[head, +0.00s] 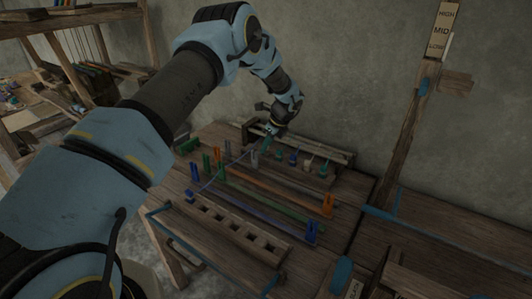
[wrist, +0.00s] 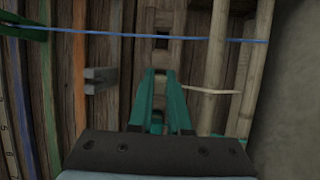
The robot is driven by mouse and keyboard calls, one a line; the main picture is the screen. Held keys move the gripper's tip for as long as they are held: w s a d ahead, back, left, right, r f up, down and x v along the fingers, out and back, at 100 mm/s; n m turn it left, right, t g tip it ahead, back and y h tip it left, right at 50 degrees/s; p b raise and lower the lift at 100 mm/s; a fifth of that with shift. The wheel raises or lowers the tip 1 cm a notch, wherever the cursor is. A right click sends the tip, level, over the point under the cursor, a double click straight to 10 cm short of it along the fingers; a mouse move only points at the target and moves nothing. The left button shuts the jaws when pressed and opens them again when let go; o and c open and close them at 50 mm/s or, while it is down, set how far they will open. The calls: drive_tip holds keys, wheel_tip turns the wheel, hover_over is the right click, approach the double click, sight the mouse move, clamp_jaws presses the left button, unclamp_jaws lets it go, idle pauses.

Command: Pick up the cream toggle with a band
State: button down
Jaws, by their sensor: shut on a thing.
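My gripper (head: 268,132) is at the back of the loom table, low over the wooden rail. In the wrist view, its two teal fingers (wrist: 159,76) are close together over a slotted wooden strip (wrist: 163,20). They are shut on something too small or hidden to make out. A thin cream piece (wrist: 210,91) sticks out to the right beside the right finger; I cannot tell whether it is held. A pale cream toggle (head: 309,161) stands in the back row, to the right of my gripper, between blue-topped ones. A band on it is too small to see.
Blue cord (wrist: 90,32) crosses the wrist view beyond my fingertips. A grey-brown block (wrist: 100,80) lies left of them. Several green, blue and orange clips stand on the table. A slotted wooden rack (head: 235,228) lies in front. A post (head: 408,135) rises at right.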

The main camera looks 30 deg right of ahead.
drive_tip(key=shift+r, duration=0.1)
wheel_tip(320, 180, up, 10)
drive_tip(key=b, duration=0.3)
idle(0.8)
